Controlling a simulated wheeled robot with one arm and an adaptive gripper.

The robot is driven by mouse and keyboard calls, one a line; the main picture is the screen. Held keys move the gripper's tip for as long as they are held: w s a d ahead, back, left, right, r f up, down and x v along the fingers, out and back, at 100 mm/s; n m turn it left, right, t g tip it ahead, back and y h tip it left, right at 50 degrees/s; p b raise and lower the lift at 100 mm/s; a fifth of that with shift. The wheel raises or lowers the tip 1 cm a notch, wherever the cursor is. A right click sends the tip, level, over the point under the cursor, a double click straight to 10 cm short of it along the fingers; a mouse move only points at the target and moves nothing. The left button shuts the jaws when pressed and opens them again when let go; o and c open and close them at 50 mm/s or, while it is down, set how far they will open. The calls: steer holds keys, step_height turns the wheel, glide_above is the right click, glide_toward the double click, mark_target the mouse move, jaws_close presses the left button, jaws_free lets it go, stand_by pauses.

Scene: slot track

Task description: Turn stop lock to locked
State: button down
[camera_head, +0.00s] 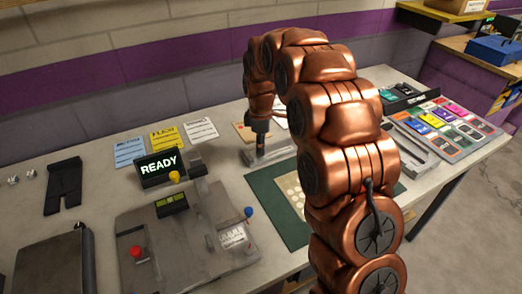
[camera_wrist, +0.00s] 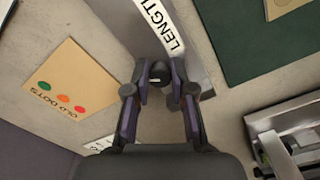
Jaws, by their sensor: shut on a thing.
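In the wrist view, my gripper (camera_wrist: 160,76) is shut on a small dark round knob (camera_wrist: 158,72) between its two fingertips. The knob sits at a grey metal bar (camera_wrist: 190,75) with a white label reading "LENGTH", partly cut off. In the head view, my gripper (camera_head: 260,148) points down at the grey bar (camera_head: 282,153) at the back of the bench, behind the green mat. The knob is hidden there by the gripper. I cannot read any locked or unlocked mark, so the knob's setting cannot be told.
A grey machine (camera_head: 150,250) with a lit READY display (camera_head: 160,167) and red, yellow and blue knobs stands at left. The green mat (camera_head: 262,190) lies in front of the bar. A grey metal fixture (camera_head: 418,148) and coloured cards (camera_head: 455,128) are at right.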

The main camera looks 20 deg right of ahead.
steer(key=m+b, duration=0.2)
steer(key=m, duration=0.1)
steer(key=shift+f+m, duration=0.1)
steer(key=shift+m, duration=0.3)
steer(key=m+b, duration=0.1)
steer(key=m, duration=0.2)
steer(key=shift+m+b, duration=0.3)
steer(key=m+b, duration=0.1)
steer(key=m, duration=0.2)
steer(key=shift+a+m, duration=0.1)
steer(key=shift+m, duration=0.2)
steer(key=m+b, duration=0.1)
steer(key=m, duration=0.2)
steer(key=shift+m, duration=0.3)
steer(key=m, duration=0.3)
steer(key=shift+m, duration=0.3)
steer(key=m, duration=0.3)
steer(key=shift+a+m, duration=0.1)
steer(key=shift+m, duration=0.3)
steer(key=m, duration=0.4)
steer(key=shift+r, duration=0.2)
steer(key=shift+m+p, duration=0.5)
steer(key=shift+m, duration=1.3)
steer(key=shift+w+m, duration=0.1)
steer(key=shift+m, duration=0.2)
